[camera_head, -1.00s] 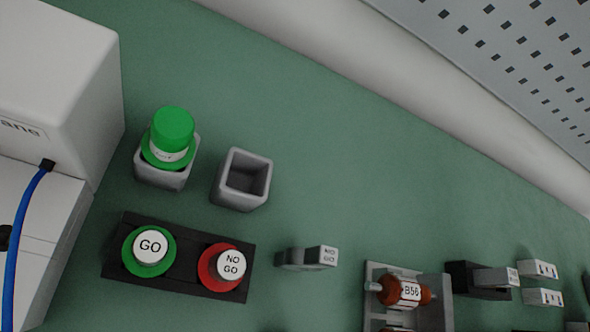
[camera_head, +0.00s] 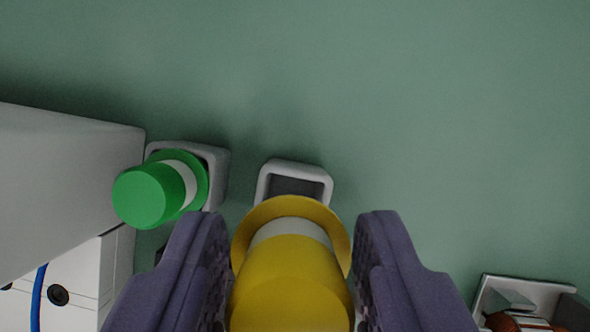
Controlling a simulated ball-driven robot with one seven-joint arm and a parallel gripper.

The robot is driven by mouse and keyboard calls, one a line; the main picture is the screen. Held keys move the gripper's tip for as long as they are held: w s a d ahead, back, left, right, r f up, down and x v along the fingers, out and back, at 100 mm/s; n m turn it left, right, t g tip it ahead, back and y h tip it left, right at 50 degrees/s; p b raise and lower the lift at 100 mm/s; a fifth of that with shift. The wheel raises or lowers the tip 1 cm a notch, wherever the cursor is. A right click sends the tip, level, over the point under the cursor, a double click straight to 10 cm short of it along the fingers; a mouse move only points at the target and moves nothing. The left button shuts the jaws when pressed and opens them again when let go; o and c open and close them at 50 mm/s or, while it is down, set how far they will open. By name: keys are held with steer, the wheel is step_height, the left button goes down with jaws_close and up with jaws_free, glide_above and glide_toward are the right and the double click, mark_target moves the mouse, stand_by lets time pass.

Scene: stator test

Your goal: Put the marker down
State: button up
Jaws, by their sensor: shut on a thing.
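A yellow marker (camera_head: 290,280) with a pale band and a wide yellow flange stands between the purple fingers of my gripper (camera_head: 292,265). My gripper is shut on it. Just beyond the flange is an empty-looking grey square holder (camera_head: 297,168); the marker hides its near part. A green marker (camera_head: 155,192) of the same shape sits in a second grey holder (camera_head: 218,168) to the left. I cannot tell how high the yellow marker is above the holder.
A white machine (camera_head: 65,165) with a blue cable (camera_head: 38,295) stands at the left edge. A grey fixture (camera_head: 545,289) with a brown part (camera_head: 515,322) is at the lower right. The green surface (camera_head: 430,110) is clear at the back and right.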

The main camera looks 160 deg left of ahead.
mark_target(291, 232)
step_height(291, 232, down, 6)
steer(key=shift+r+b, duration=0.15)
steer(key=shift+b, duration=0.45)
steer(key=shift+f+b, duration=0.4)
steer(key=shift+f, duration=0.1)
steer(key=o, duration=1)
steer(key=shift+r, duration=0.1)
steer(key=shift+o, duration=0.2)
steer(key=shift+r+p, duration=0.4)
steer(key=p+v, duration=0.3)
steer(key=v, duration=0.9)
